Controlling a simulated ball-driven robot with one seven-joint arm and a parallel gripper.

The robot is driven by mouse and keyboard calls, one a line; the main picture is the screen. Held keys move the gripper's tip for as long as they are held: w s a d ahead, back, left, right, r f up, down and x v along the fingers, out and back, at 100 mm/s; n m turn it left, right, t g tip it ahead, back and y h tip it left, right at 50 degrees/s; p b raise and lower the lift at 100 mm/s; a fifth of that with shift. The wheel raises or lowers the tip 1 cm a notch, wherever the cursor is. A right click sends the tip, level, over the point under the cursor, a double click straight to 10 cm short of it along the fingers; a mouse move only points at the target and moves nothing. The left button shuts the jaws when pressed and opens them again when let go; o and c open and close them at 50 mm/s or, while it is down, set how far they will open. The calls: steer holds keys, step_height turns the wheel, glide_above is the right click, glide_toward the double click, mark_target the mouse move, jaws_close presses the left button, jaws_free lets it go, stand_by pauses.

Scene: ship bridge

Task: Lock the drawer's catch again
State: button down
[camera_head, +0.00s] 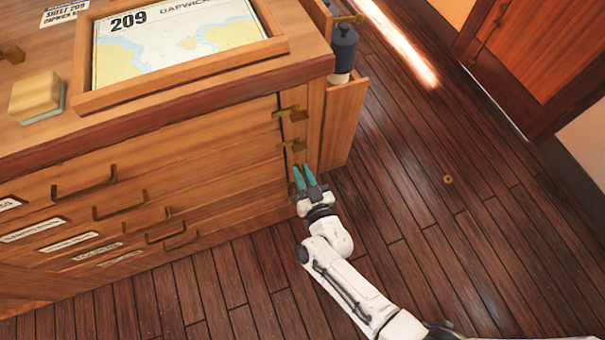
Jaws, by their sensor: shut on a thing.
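The wooden chart chest (190,140) stands at the left, its drawer fronts facing my arm. Brass catches sit along the right end of the fronts: an upper catch (291,113) and a lower catch (293,145). My gripper (302,168), with teal fingertips, is at the chest's right front edge, just below the lower catch. Its fingers are close together on a small catch at that spot, which they mostly hide. The drawer fronts with brass handles (120,208) and white labels look about flush. I cannot tell which way the gripped catch is turned.
A framed chart (175,40) marked 209 and a yellow block (36,97) lie on the chest top. A narrow side compartment (345,100) holds a dark cylinder (343,47). A brass ring (448,179) lies on the otherwise clear plank floor. A door (535,60) is at upper right.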

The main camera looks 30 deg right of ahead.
steer(key=shift+s+d+f+m+b, duration=0.1)
steer(key=shift+m+b, duration=0.95)
steer(key=shift+m, duration=1.75)
steer(key=shift+w+f+m+b, duration=0.1)
steer(key=shift+m+b, duration=1)
steer(key=shift+m, duration=1.7)
steer(key=shift+s+d+f+m+b, duration=0.1)
steer(key=shift+m+b, duration=0.95)
steer(key=shift+m, duration=1.75)
steer(key=c, duration=1.3)
jaws_free()
steer(key=s+a, duration=0.1)
steer(key=s, duration=0.9)
steer(key=shift+s+a, duration=0.25)
steer(key=shift+s, duration=0.1)
